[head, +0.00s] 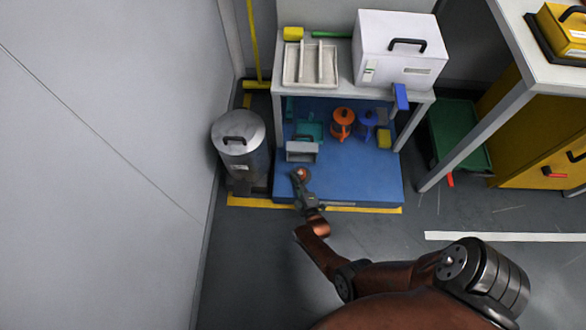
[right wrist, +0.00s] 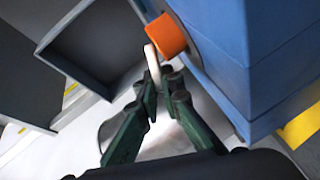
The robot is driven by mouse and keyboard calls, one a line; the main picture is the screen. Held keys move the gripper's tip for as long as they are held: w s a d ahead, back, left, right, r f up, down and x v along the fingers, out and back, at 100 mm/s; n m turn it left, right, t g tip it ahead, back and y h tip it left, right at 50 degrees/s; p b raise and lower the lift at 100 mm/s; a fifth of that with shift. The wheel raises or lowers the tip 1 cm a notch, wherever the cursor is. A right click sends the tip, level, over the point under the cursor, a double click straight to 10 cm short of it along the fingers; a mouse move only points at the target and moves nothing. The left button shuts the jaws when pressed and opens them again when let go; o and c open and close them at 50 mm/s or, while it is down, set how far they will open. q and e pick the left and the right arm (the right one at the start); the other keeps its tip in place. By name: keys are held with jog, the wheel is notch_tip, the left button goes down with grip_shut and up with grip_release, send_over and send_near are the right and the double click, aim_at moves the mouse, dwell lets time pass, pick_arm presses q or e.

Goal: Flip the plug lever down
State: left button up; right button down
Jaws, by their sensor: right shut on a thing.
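An orange plug (right wrist: 168,36) sticks out from the blue wall (right wrist: 225,50) in the right wrist view. A pale, flat lever (right wrist: 153,64) stands at its end. My right gripper (right wrist: 164,84) is shut on the lever, with its green fingers on either side; the fingers hide the lever's lower part. In the head view my right gripper (head: 299,179) reaches in over the front of the blue platform (head: 365,185), beside a small orange-brown round part (head: 302,173). The lever is too small to make out there. My left gripper is not in view.
A grey open box (head: 302,151) stands behind the gripper on the platform, with an orange pot (head: 342,122) and a blue pot (head: 367,124) further back. A metal bin (head: 240,146) stands at the left. The table (head: 345,95) overhangs the platform. Floor in front is clear.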

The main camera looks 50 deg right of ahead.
jog(key=shift+a+f+n+h, duration=0.1)
jog(key=shift+f+n+h, duration=0.25)
jog(key=shift+n, duration=0.35)
jog(key=shift+f+n+t, duration=0.1)
jog(key=shift+n+t, duration=0.2)
jog(key=shift+t, duration=0.1)
jog(key=c, duration=2.1)
grip_release()
jog(key=shift+s+a, duration=0.3)
jog(key=shift+s, duration=0.1)
jog(key=shift+v, duration=3.25)
jog(key=shift+s, duration=0.15)
